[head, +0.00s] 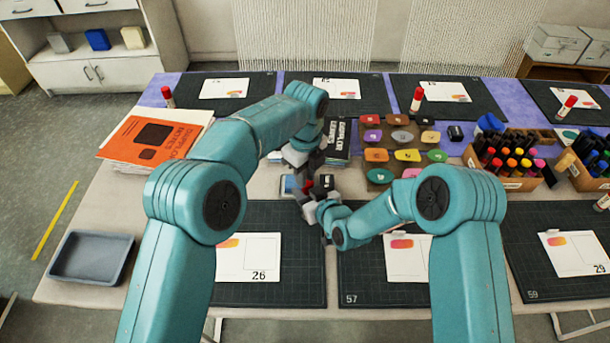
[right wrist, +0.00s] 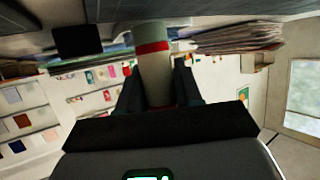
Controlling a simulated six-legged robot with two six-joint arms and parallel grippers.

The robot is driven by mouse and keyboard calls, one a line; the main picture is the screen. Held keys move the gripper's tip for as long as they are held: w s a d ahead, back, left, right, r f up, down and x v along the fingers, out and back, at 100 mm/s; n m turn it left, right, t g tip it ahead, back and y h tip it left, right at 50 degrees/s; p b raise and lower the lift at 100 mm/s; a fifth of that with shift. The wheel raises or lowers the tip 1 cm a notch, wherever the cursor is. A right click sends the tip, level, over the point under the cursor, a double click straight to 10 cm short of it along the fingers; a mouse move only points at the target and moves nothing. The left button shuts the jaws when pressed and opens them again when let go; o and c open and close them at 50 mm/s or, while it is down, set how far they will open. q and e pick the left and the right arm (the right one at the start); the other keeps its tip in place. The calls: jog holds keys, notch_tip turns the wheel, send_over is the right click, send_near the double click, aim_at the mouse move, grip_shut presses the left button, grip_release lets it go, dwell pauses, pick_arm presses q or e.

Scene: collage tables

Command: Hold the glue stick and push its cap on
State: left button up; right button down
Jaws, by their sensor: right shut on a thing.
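My right gripper (right wrist: 156,88) is shut on the glue stick (right wrist: 155,75), a pale cylinder with a red band, standing between the two dark fingers in the right wrist view. More red shows low between the fingers. In the head view my right gripper (head: 309,202) is low at the middle, near the table's centre. My left gripper (head: 304,152) is just beyond it, its fingers pointing down; its jaws are too small and covered to read. I cannot make out the cap apart from the stick, nor whether the two touch.
Orange booklets (head: 155,138) lie at left, a grey tray (head: 91,257) at front left. Dark booklets (head: 338,138) and a board of coloured pieces (head: 400,150) are behind the grippers. Marker boxes (head: 507,184) stand at right. Dark mats (head: 300,240) with cards line the front.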

aim_at(305, 189)
jog(key=c, duration=0.7)
grip_release()
pick_arm(q)
jog(key=shift+d, duration=0.1)
pick_arm(e)
jog(key=shift+s+a, duration=0.1)
pick_arm(q)
notch_tip(305, 189, down, 2)
jog(key=b, duration=0.2)
jog(key=shift+f+b, duration=0.25)
jog(key=shift+b, duration=0.05)
pick_arm(e)
jog(key=v, duration=1.6)
jog(key=shift+r, duration=0.1)
pick_arm(q)
jog(key=shift+f, duration=0.1)
jog(key=shift+f, duration=0.15)
